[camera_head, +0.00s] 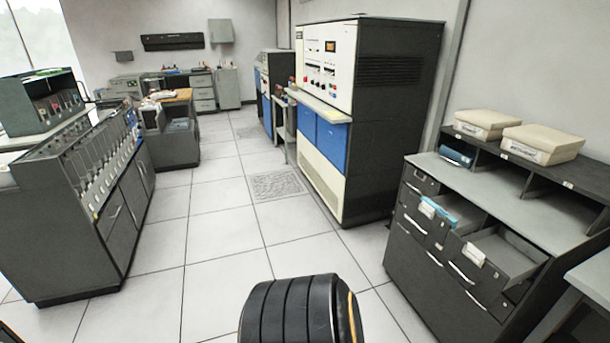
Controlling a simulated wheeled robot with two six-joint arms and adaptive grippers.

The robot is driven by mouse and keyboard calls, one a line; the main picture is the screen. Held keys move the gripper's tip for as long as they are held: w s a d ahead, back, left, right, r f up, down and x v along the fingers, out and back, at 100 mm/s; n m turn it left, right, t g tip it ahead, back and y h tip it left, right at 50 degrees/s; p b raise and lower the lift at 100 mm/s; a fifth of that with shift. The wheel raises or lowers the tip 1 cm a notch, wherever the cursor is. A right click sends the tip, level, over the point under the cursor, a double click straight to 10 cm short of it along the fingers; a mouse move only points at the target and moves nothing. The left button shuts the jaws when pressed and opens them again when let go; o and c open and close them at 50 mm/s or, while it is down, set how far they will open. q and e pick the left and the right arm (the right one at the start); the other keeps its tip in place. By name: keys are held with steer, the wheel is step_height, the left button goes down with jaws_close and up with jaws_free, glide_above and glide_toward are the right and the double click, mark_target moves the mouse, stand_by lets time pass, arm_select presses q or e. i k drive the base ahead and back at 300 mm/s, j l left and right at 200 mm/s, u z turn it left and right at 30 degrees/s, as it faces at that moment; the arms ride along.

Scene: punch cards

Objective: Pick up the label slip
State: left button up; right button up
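I cannot tell for sure which thing is the label slip. A small white label (473,255) is at the front of an open, empty-looking drawer (506,253) in the dark cabinet at the right. Another white label (427,209) is at the front of the open drawer beside it, which holds blue-edged cards (439,209). A small yellowish piece (336,116) lies on the ledge of the tall blue and white machine. Neither of my grippers shows in the head view.
The dark cabinet (421,259) carries two cream boxes (542,143) (486,122) on its upper shelf. The tall machine (391,115) stands behind it. A card sorter (70,225) stands at the left. The tiled floor (222,238) between them is clear, with a grate (276,186).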

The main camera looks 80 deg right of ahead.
mark_target(426, 208)
steer(key=z, duration=3.7)
